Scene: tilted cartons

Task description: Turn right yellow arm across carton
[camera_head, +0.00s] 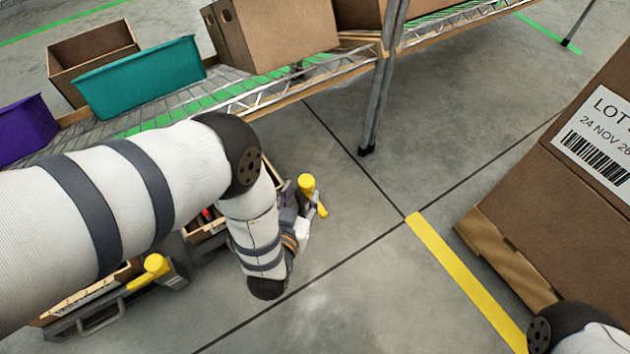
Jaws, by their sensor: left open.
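The right yellow arm (307,184) stands at the right end of a low grey fixture, just beyond my left wrist. My left gripper (298,222) is beside this yellow arm, open, with its fingers small and partly hidden by the wrist. I cannot tell whether they touch it. A second yellow arm (150,270) is at the fixture's left part. An open carton (207,232) shows in part between them, with dark and red items inside. My left arm hides most of it. My right gripper is out of view; only part of my right arm shows at bottom right.
A wire shelf (250,100) holds a teal bin (145,78), a purple bin (25,128) and brown boxes (270,32). Its metal post (380,90) stands behind the fixture. A large labelled carton (575,190) is at right. The floor between, with a yellow stripe (465,280), is clear.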

